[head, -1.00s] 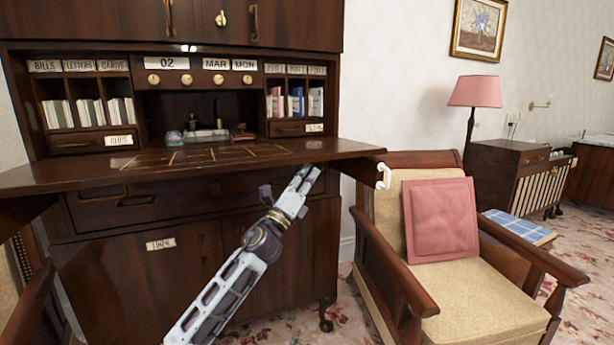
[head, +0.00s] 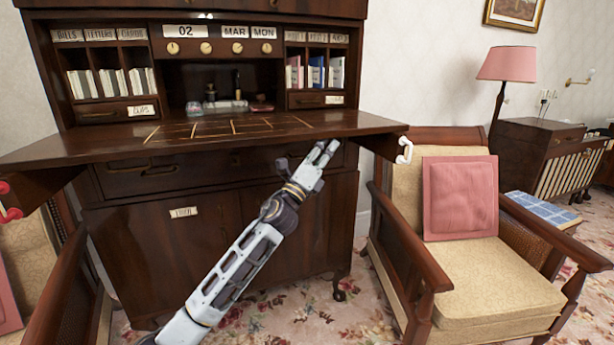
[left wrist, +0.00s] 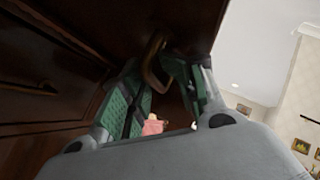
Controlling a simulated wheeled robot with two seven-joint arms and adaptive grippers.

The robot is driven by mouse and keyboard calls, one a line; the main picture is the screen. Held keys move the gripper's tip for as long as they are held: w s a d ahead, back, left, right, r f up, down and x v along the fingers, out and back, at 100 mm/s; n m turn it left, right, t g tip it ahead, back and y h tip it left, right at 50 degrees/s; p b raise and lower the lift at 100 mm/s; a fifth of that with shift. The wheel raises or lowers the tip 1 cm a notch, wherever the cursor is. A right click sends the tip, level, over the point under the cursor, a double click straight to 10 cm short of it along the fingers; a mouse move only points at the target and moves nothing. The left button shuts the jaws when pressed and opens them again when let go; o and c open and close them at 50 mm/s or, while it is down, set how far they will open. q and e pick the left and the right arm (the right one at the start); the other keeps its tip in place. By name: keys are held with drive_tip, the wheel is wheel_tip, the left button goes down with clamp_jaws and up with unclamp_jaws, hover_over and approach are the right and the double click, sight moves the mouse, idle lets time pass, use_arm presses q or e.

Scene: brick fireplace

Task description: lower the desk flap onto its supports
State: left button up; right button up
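The desk flap (head: 215,140) of the dark wooden desk is down and looks level in the head view. Under its right end a dark support (head: 377,147) with a white hook-shaped handle (head: 404,150) sticks out. Under its left end another support (head: 42,190) has a red handle (head: 8,203). Whether the flap touches them is hard to tell. My left gripper (head: 326,149) is just below the flap's front edge, right of its middle. In the left wrist view, its green fingers (left wrist: 155,85) stand apart around a brass handle (left wrist: 155,62). My right gripper is out of view.
An armchair with a pink cushion (head: 460,197) stands close on the right, and another armchair (head: 65,260) on the left. Bottles (head: 212,98) stand inside the desk at the back. A lamp (head: 506,65) and a cabinet (head: 535,150) are farther right.

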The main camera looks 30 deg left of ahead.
use_arm(q)
drive_tip(key=v, duration=1.1)
drive_tip(key=shift+f, duration=0.2)
idle(0.4)
drive_tip(key=shift+w, duration=0.1)
drive_tip(key=shift+f, duration=0.1)
idle(1.2)
